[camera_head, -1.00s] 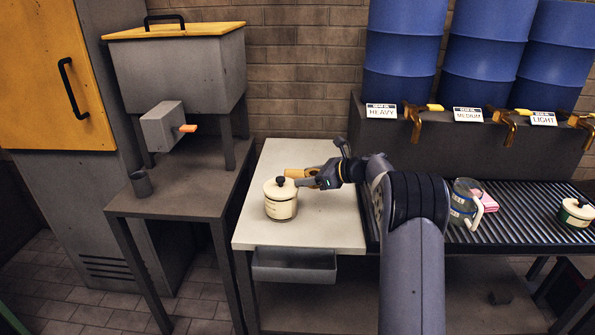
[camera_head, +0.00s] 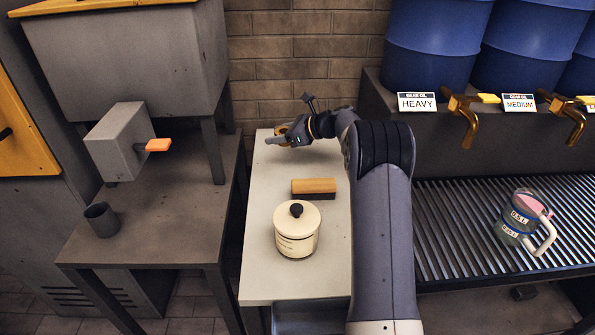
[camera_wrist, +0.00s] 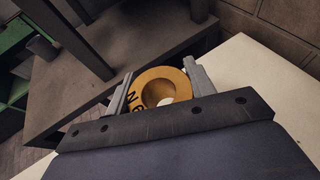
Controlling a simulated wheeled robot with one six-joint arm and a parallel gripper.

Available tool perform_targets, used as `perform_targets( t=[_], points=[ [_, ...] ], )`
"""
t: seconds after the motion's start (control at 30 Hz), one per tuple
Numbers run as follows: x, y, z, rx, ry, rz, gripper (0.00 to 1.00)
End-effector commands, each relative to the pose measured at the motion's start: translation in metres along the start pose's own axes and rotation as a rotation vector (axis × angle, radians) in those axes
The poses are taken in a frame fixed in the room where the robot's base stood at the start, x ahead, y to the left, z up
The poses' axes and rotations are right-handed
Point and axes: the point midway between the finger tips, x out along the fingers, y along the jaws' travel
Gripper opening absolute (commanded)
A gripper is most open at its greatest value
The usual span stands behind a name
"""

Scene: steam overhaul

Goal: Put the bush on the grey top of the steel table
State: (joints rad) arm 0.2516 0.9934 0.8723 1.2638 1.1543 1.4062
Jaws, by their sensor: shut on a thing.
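The bush is a bronze-yellow ring with dark lettering (camera_wrist: 163,74). My gripper (camera_wrist: 158,88) is shut on it, with one finger on each side. In the head view the bush (camera_head: 284,129) is small and partly hidden by my gripper (camera_head: 279,139), which is over the back end of a pale-topped bench (camera_head: 262,215). The steel table (camera_head: 185,225) with a dark grey top stands to the left, across a narrow gap. Its top (camera_wrist: 90,100) also shows beyond the bush in the wrist view.
A lidded cream pot (camera_head: 297,230) and a wooden-topped brush or block (camera_head: 313,187) are on the pale bench. The steel table's front right top is clear.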

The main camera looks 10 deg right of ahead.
Motion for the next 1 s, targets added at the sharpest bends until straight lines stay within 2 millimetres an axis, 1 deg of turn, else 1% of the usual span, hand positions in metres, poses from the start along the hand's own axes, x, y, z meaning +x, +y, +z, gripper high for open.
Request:
perform_targets(
  t=[0.2, 0.43, 0.63, 0.7, 1.0],
  points=[
    [0.014, 0.000, -0.033, 0.004, 0.000, 0.001, 0.16],
    [0.022, 0.000, -0.054, 0.002, -0.001, 0.000, 0.16],
    [0.035, 0.000, -0.084, 0.003, 0.000, 0.001, 0.16],
    [0.037, 0.000, -0.088, 0.001, -0.001, 0.000, 0.16],
    [0.037, 0.000, -0.090, 0.000, -0.001, 0.000, 0.16]
  ],
)
